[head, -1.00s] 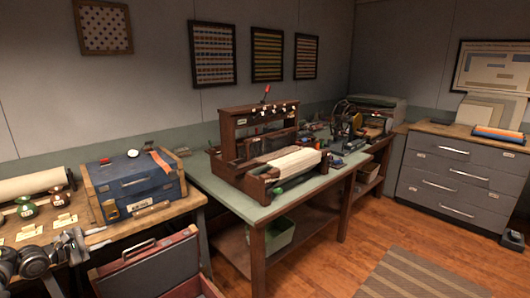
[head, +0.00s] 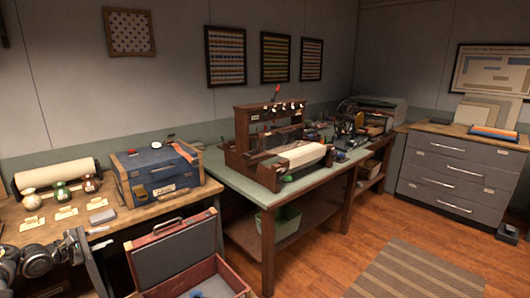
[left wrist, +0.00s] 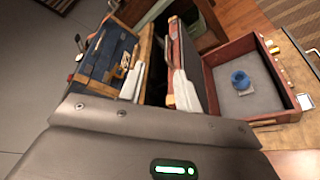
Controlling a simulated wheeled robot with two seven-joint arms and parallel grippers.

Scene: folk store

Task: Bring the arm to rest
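My left arm comes in at the lower left of the head view, its gripper (head: 84,262) beside the wooden bench's front edge. The left wrist view shows the two pale fingers of the left gripper (left wrist: 158,88) apart, with nothing seen between them. An open red-brown case (head: 190,262) with grey lining lies just right of the gripper in the head view. In the left wrist view the case (left wrist: 236,112) holds a small blue object (left wrist: 241,80). My right gripper is not in view.
The wooden bench (head: 150,208) carries a blue box (head: 158,172), a white roll (head: 58,174) and several small jars and cards. A green-topped table (head: 228,174) with a loom (head: 270,146) stands right of it. Grey drawers (head: 455,174) stand at the far right. The wooden floor (head: 340,262) is open at centre.

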